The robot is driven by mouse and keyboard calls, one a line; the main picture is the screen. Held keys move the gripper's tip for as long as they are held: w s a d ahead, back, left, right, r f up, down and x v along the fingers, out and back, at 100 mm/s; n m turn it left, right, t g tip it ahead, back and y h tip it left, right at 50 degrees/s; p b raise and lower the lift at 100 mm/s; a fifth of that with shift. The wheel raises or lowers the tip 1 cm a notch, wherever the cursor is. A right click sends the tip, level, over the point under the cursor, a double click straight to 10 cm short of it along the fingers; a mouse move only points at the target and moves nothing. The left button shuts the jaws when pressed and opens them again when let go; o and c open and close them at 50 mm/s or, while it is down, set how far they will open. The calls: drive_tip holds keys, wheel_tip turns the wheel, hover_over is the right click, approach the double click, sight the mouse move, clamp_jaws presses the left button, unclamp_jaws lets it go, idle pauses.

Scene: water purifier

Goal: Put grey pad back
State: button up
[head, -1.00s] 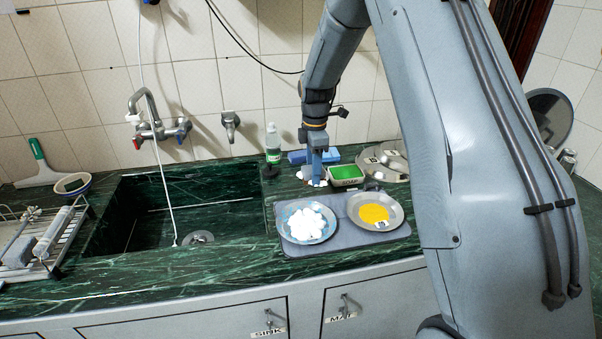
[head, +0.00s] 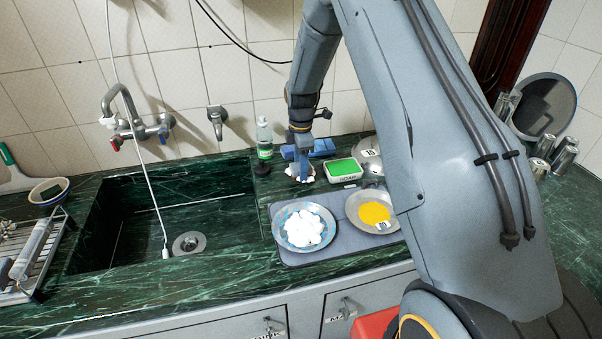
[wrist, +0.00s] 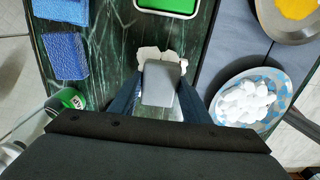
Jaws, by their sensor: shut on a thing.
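My gripper (head: 302,172) is over the counter behind the plates, pointing down. In the wrist view its two blue fingers are closed on the sides of a grey pad (wrist: 161,84), a smooth block. A crumpled off-white thing (wrist: 150,55) shows just beyond the pad; it also shows at the gripper's tip in the head view (head: 293,174). I cannot tell whether the pad touches it or the counter. The pad itself is hidden by the gripper in the head view.
A green soap dish (head: 344,169), blue sponges (wrist: 66,55) and a green-labelled bottle (head: 264,140) are close by. A plate of white pieces (head: 284,238) and a plate of yellow (head: 354,217) stand on a grey mat (head: 340,250). The sink (head: 200,215) is left.

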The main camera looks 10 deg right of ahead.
drive_tip(key=shift+f+p, duration=0.5)
drive_tip(key=shift+f, duration=1.15)
drive_tip(key=shift+f, duration=0.15)
drive_tip(key=o, duration=1.1)
